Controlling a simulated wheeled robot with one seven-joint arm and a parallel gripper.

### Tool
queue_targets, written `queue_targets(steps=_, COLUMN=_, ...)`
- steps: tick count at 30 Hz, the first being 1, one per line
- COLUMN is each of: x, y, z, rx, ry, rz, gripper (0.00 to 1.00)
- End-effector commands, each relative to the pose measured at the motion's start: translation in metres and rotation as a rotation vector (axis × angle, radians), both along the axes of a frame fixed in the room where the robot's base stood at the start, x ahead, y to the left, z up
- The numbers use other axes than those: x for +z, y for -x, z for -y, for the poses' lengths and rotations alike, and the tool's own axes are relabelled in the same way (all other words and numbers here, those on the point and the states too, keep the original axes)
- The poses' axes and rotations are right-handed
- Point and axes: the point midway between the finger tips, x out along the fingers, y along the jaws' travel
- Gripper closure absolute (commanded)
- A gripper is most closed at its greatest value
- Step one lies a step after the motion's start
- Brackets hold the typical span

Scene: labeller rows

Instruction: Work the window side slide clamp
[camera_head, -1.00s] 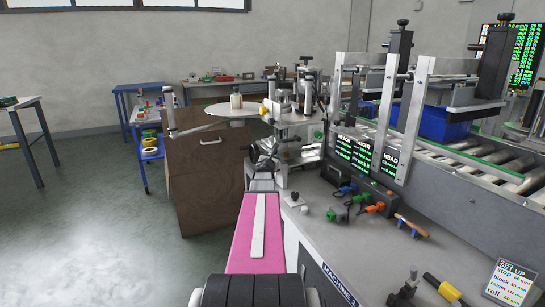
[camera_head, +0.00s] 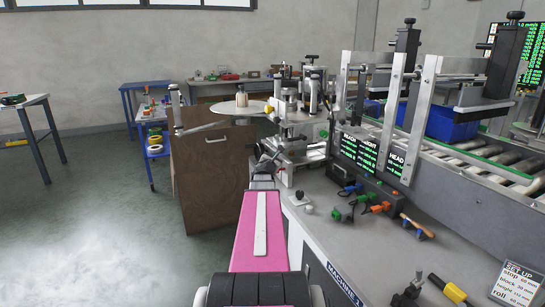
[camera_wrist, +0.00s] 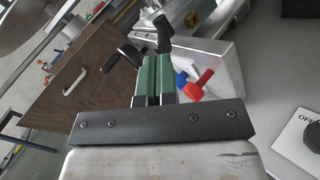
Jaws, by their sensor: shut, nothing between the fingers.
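My gripper (camera_wrist: 153,84) is shut and empty, its two green fingers side by side in the wrist view. A black clamp lever (camera_wrist: 163,32) stands just beyond the fingertips; I cannot tell whether they touch. A second black lever (camera_wrist: 120,58) lies to the left of the fingers. A red knob (camera_wrist: 201,84) and a blue knob (camera_wrist: 181,79) are right of the fingers. Which lever belongs to the window side slide clamp is unclear. In the head view my pink arm reaches toward the labeller (camera_head: 297,122), and my gripper (camera_head: 264,166) is small and partly hidden there.
A brown cabinet (camera_head: 205,185) with a handle stands left of the machine. A round plate (camera_head: 225,108) holding a bottle (camera_head: 241,96) is above it. Coloured knobs (camera_head: 360,205) and a yellow-handled tool (camera_head: 453,291) are on the grey bench (camera_head: 345,240).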

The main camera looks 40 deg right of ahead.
Motion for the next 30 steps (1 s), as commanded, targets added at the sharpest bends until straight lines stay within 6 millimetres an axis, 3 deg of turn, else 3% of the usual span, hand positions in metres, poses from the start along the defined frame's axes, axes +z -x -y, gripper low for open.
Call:
queue_targets(steps=6, x=0.038, y=-0.026, z=0.029, rx=-0.198, ry=-0.246, rz=0.493, gripper=1.00)
queue_targets(steps=14, x=0.057, y=-0.051, z=0.040, rx=-0.508, ry=-0.579, rz=1.096, gripper=1.00)
queue_targets(steps=21, x=0.058, y=-0.087, z=0.017, rx=-0.878, ry=-0.852, rz=1.553, gripper=1.00)
queue_targets(steps=30, x=0.062, y=-0.123, z=-0.031, rx=-1.269, ry=-1.021, rz=1.817, gripper=1.00)
